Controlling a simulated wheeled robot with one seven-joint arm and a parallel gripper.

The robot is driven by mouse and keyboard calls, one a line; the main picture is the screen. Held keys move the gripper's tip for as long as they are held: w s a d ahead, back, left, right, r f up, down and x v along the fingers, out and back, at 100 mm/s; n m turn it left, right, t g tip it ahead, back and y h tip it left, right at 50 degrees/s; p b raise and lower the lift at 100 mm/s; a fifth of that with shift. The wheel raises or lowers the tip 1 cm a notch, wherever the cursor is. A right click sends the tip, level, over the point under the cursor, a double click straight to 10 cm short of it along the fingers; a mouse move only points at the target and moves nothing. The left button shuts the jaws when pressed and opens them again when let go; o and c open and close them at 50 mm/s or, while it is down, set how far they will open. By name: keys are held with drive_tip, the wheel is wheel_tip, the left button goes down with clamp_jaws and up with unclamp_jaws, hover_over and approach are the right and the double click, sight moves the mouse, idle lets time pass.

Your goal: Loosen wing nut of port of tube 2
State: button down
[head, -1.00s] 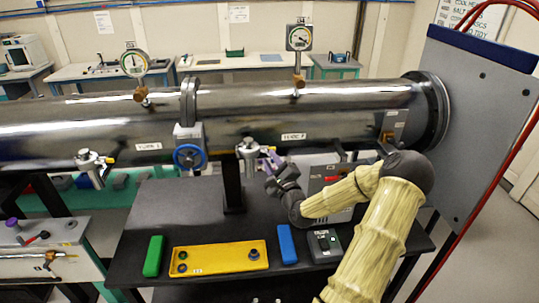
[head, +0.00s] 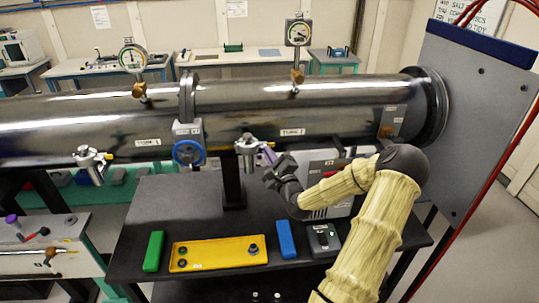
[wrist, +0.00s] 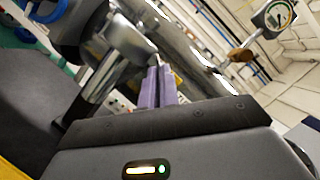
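Tube 2 (head: 345,123) is the right-hand length of the dark metal pipe. Its port (head: 247,148) is a silver fitting on the pipe's near side, left of my gripper (head: 268,154). In the wrist view the port (wrist: 125,40) is large at upper left, with a small pale piece at the fingertips. My purple fingers (wrist: 158,82) stand almost together, with only a thin gap, and look shut on this piece, which seems to be the wing nut. The fingertips hide most of it.
Tube 1 (head: 70,135) runs left, with its own silver port (head: 91,163). A blue handwheel (head: 188,153) sits between the tubes. The black table (head: 160,205) below holds a yellow tray (head: 215,253), green and blue blocks and a dark box (head: 323,238).

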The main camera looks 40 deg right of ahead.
drive_tip(key=shift+n, duration=0.3)
drive_tip(key=n+g+b, duration=0.2)
drive_tip(key=n+b, duration=0.2)
drive_tip(key=n, duration=0.2)
drive_tip(key=r+n+g+h+b, duration=0.1)
drive_tip(key=n+g+b, duration=0.2)
drive_tip(key=n, duration=0.4)
drive_tip(key=a+r+n+g+h+b, duration=0.1)
drive_tip(key=n+g+b, duration=0.2)
drive_tip(key=n, duration=0.3)
drive_tip(key=shift+w+n+b, duration=0.2)
drive_tip(key=shift+n+b, duration=0.2)
drive_tip(key=shift+b, duration=0.4)
drive_tip(key=shift+r, duration=0.15)
drive_tip(key=c, duration=1.6)
unclamp_jaws()
drive_tip(key=shift+d, duration=0.1)
drive_tip(key=shift+c, duration=0.2)
